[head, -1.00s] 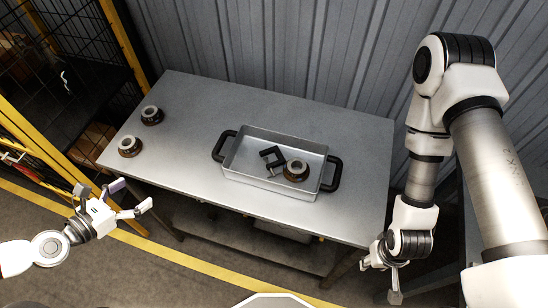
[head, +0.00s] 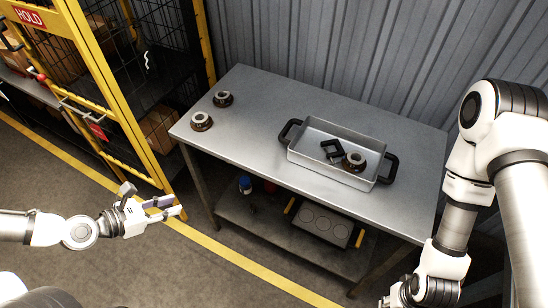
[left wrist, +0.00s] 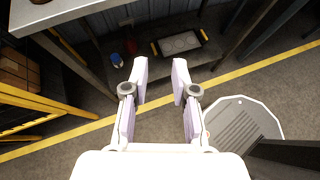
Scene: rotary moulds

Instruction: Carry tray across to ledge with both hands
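The tray (head: 316,167) is a silver rectangular pan with two black side handles, standing on the metal table. In it lie a black clamp-like piece (head: 331,150) and a dark ring-shaped part (head: 354,161). My left gripper (head: 180,206) is open and empty, in front of the table and well left of the tray. It also shows in the left wrist view (left wrist: 160,80), with its fingers apart over the floor. My right gripper (head: 388,302) is at the bottom edge, mostly cut off and apart from the tray. I cannot make out a ledge.
Two ring-shaped parts, one farther back (head: 223,98) and one nearer (head: 201,121), stand on the table (head: 262,120) at its left end. A yellow-framed cage (head: 120,100) stands at the left. The lower shelf holds a grey box with round marks (head: 322,223). A corrugated wall is behind.

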